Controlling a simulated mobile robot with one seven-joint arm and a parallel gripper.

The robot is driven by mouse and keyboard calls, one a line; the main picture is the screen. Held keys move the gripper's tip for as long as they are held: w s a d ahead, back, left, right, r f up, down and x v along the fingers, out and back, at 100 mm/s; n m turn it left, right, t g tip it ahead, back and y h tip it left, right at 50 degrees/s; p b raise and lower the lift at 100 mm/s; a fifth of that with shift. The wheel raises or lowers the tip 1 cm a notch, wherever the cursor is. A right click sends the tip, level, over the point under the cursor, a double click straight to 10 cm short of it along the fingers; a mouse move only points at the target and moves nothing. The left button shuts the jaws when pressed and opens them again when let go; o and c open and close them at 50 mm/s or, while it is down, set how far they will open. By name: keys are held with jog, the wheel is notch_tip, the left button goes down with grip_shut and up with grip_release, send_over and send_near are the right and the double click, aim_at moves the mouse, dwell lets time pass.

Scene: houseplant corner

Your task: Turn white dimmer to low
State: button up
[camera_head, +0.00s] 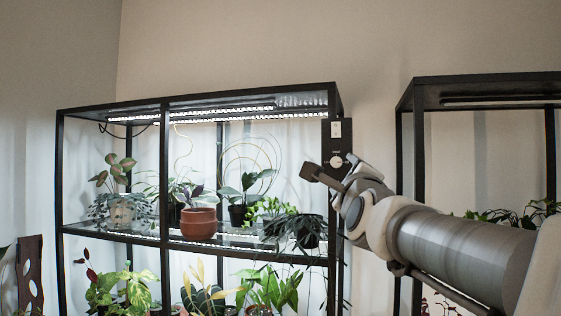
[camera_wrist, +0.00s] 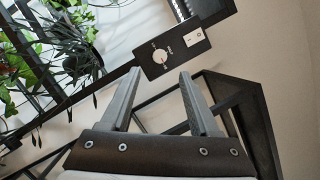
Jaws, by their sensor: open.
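The white dimmer (camera_head: 336,161) is a round knob on a black control panel (camera_head: 337,146) fixed to the right post of the left shelf. In the wrist view the white dimmer (camera_wrist: 160,56) lies just beyond and between my fingertips, with small markings around it that are too small to read. A white rocker switch (camera_wrist: 194,38) sits on the same panel. My gripper (camera_wrist: 152,82) is open and empty, and its fingers are apart from the knob. In the head view my gripper (camera_head: 328,172) is just below the panel, beside the knob.
The left shelf (camera_head: 250,94) has a black frame and lit strips. It holds several potted plants, including one in a terracotta pot (camera_head: 198,222). A hanging plant (camera_head: 305,232) is close below my gripper. A second black shelf (camera_head: 405,160) stands to the right, behind my arm.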

aim_at(336, 162)
jog(key=p+x, duration=0.2)
jog(key=x, duration=0.6)
jog(key=shift+w, duration=0.1)
grip_shut()
